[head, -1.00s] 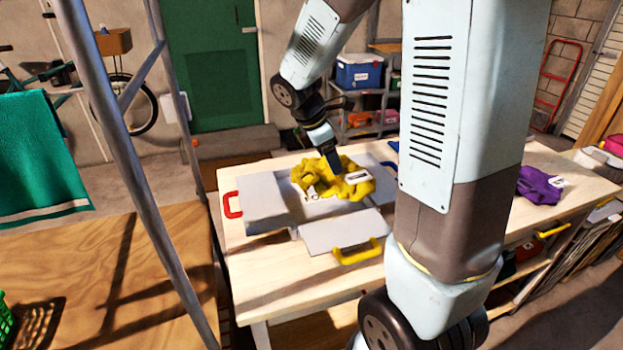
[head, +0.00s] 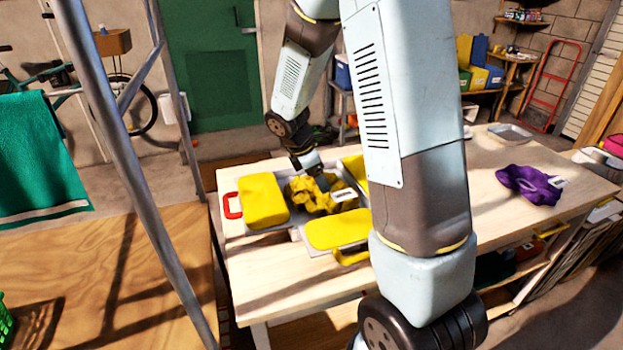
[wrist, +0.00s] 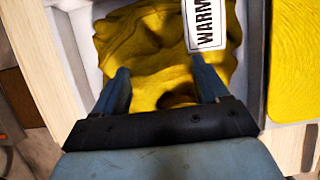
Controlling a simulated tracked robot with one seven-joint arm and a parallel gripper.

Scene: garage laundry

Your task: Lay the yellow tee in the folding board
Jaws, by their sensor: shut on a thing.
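The yellow tee (head: 308,195) lies crumpled in the middle of the grey folding board (head: 282,224) on the wooden table. I cannot tell how these pieces join the crumpled part. My gripper (head: 322,182) reaches down into the crumpled middle and is shut on the tee. My arm hides the board's right side in the head view.
A purple cloth (head: 530,184) and a shallow grey tray (head: 510,132) lie on the table's right part. A metal post (head: 140,170) stands at left.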

